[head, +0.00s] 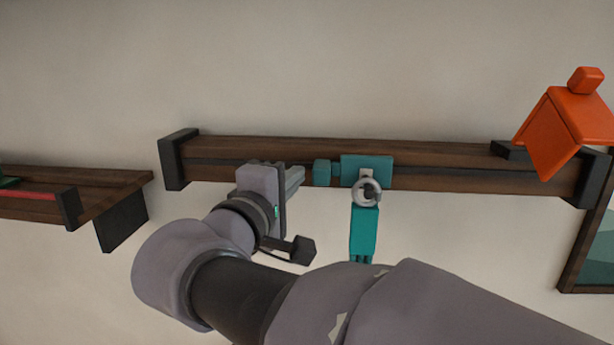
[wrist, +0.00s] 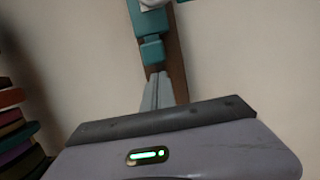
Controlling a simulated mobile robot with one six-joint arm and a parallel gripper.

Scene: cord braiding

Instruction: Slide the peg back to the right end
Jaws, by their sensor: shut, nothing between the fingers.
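The peg is a teal block (head: 378,165) with a smaller teal knob (head: 322,173) on its left side. My gripper (head: 297,178) is shut and empty, just left of the knob and in front of the rail. In the wrist view the fingertips (wrist: 158,76) point at the knob (wrist: 152,50); I cannot tell whether they touch it.
Black caps close the rail's left end (head: 173,160) and right end (head: 592,182). An orange house-shaped object (head: 553,130) overlaps the rail near the right end. Another wooden shelf (head: 110,185) is at left, and a picture frame (head: 580,262) at lower right. Rail between peg and orange object looks clear.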

